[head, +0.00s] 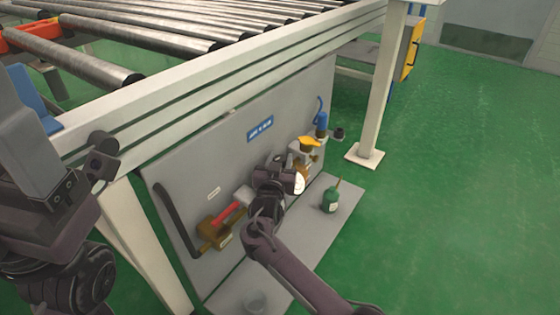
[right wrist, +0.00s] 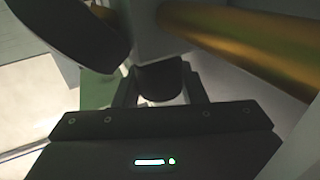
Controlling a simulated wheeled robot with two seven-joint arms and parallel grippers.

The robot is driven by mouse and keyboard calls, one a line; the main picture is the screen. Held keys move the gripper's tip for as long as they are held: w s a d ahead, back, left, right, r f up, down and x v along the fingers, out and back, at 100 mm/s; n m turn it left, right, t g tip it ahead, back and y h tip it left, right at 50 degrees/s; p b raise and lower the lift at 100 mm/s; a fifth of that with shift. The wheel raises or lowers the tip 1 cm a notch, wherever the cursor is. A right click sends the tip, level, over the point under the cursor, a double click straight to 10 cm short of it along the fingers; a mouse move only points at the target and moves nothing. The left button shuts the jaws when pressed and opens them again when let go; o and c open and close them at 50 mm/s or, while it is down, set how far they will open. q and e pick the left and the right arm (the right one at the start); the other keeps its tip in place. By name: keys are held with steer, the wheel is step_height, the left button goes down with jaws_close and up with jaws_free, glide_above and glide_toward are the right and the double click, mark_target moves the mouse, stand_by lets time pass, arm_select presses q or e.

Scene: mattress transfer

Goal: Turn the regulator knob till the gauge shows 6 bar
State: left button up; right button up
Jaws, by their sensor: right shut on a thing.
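The gauge (head: 299,182) is a small white dial on the grey panel, partly behind my right gripper; its needle and numbers are too small to read. My right gripper (head: 287,165) is at the panel's air fittings, in front of the regulator. In the right wrist view it is shut on a dark rounded piece, the regulator knob (right wrist: 160,80), between its fingers. A dark round disc (right wrist: 70,30) stands close by, upper left; I cannot tell what it is. My left gripper (head: 101,157) is at the left by the frame, away from the panel; its jaw opening is unclear.
A yellow handle (head: 309,142) and blue part (head: 321,124) sit right of my gripper. A red-handled brass valve (head: 218,228) is at left. A green bottle (head: 330,199) stands on the grey base plate (head: 340,220). Rollers (head: 140,58) run above; the green floor at right is clear.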

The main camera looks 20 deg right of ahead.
steer(key=o, duration=1)
steer(key=shift+c, duration=0.2)
